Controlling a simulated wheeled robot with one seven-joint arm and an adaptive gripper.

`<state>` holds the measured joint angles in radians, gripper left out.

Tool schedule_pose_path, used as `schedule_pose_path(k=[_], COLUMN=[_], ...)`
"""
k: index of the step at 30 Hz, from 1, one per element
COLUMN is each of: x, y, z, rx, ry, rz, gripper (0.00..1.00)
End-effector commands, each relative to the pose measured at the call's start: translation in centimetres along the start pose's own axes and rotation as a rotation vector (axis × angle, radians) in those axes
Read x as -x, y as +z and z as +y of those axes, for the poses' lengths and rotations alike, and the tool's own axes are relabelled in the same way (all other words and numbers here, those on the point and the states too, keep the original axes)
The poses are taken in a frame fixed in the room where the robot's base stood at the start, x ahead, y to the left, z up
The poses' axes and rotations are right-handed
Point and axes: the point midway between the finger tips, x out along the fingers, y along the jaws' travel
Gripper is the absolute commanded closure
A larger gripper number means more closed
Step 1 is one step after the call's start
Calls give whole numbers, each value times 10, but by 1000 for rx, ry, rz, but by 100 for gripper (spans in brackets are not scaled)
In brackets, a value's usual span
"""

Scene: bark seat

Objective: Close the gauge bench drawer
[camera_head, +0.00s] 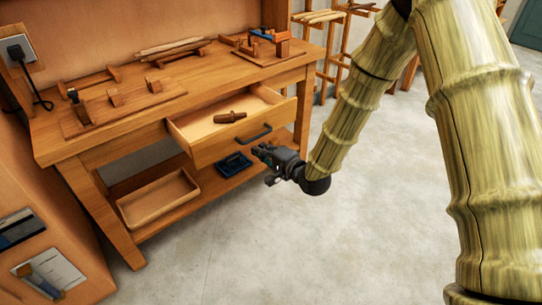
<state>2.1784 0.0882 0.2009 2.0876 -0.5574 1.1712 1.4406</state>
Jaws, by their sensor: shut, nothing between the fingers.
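The wooden gauge bench (55,140) stands at the left and middle of the head view. Its drawer (202,153) is pulled out towards the front right, with a dark bar handle (254,134) on its front. A small brown wooden piece (230,117) lies inside the drawer. My gripper (259,151) is shut and empty, just in front of the drawer front and a little below the handle in the picture. I cannot tell whether it touches the drawer.
Wooden fixtures (115,97) and tools lie on the bench top. A wooden tray (158,199) and a blue item (235,164) lie on the lower shelf. Wooden stools (336,60) stand behind at the right. The grey floor (300,250) in front is clear.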

Motion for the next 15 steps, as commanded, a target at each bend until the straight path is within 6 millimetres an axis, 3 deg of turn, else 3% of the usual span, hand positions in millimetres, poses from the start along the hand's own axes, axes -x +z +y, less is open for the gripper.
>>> schedule_pose_path(k=[6,15], x=[-28,-46], y=[1,0], z=[1,0], rx=[2,-1], ry=[1,0], rz=[-2,0], gripper=[100,100])
